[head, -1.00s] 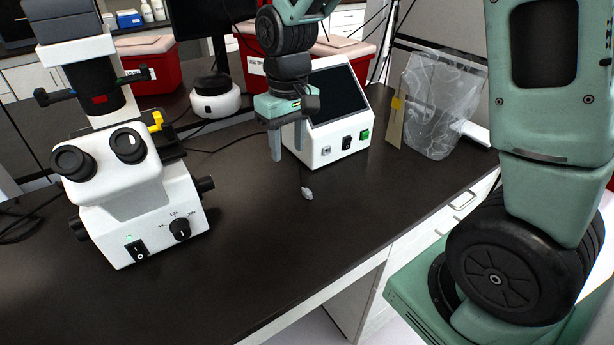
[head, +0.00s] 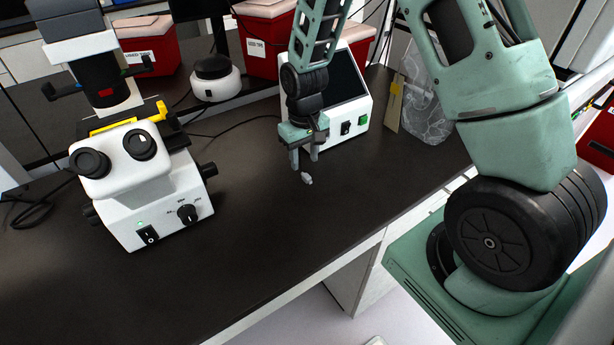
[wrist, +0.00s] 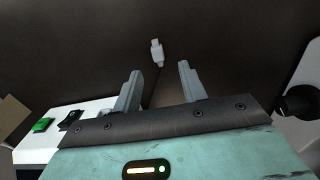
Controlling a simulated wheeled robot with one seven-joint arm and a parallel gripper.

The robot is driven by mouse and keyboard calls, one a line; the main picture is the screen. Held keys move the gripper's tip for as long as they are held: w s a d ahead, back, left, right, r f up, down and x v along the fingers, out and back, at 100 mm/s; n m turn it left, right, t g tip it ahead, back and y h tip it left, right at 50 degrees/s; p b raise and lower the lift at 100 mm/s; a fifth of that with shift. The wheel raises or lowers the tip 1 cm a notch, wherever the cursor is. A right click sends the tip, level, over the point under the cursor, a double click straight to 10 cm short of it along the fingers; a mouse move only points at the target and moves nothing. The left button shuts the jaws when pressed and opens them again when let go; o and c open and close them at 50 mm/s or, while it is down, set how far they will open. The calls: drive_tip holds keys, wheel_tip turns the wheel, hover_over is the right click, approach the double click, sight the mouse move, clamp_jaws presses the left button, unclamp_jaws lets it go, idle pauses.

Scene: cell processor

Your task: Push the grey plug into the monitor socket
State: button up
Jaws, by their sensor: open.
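The grey plug (head: 307,178) lies on the dark bench top in front of the monitor (head: 335,142), a white box with a dark sloped screen. My gripper (head: 304,163) is open and empty, pointing down just behind the plug. In the wrist view the plug (wrist: 157,53) lies just beyond the two fingertips (wrist: 159,70), roughly in line with the gap between them, and no contact shows. The monitor's front (wrist: 55,141) shows at the lower left there, with a green and a black switch. The monitor socket is not clearly visible now; my gripper covers that part of the front.
A white microscope (head: 140,185) stands on the left of the bench (head: 230,240). A small round white device (head: 216,85) sits at the back. A clear bag (head: 425,110) stands right of the monitor. Red bins are behind. The bench in front of the plug is clear.

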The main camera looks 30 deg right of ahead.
sight(305, 174)
drive_tip(key=shift+w+d+f+p, duration=0.1)
drive_tip(key=shift+f+p, duration=0.5)
drive_tip(key=shift+f, duration=0.7)
drive_tip(key=shift+w+f+p, duration=0.1)
drive_tip(key=shift+f+p, duration=0.45)
drive_tip(key=shift+f, duration=0.7)
clamp_jaws()
